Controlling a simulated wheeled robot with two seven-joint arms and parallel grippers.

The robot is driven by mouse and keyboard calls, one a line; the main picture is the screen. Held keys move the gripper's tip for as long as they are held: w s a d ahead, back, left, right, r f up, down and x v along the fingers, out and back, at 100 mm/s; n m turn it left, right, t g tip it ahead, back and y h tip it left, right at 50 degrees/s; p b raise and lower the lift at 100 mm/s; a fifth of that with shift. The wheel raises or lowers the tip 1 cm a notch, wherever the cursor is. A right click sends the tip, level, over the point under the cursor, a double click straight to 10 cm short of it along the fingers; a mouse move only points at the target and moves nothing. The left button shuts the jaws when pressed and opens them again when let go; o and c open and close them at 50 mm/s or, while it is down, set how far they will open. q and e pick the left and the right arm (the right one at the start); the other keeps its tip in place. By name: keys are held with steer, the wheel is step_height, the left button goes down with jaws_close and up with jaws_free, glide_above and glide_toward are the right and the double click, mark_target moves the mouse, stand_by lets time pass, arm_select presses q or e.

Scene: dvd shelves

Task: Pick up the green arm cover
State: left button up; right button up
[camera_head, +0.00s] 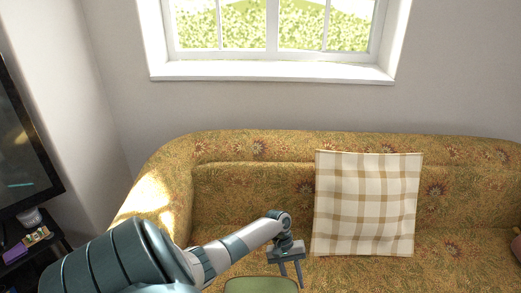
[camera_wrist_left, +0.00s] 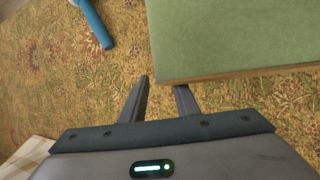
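The green arm cover (camera_head: 262,286) shows at the bottom edge of the head view, cut off by the frame. In the left wrist view it is a flat green panel (camera_wrist_left: 235,38) with a thin brown edge, at the upper right. My left gripper (camera_head: 291,280) is over the sofa seat, just right of the cover in the head view. In the left wrist view its two fingers (camera_wrist_left: 163,86) are apart with nothing between them. The right fingertip is close to the cover's lower edge; I cannot tell if it touches. My right gripper is not in view.
The patterned sofa (camera_head: 250,185) fills the middle, with a plaid blanket (camera_head: 368,205) over its back and seat. A blue object (camera_wrist_left: 93,24) lies at the upper left in the wrist view. A dark screen (camera_head: 22,140) and small items stand at left.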

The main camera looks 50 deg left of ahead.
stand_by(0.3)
arm_select(q)
jaws_close()
stand_by(0.3)
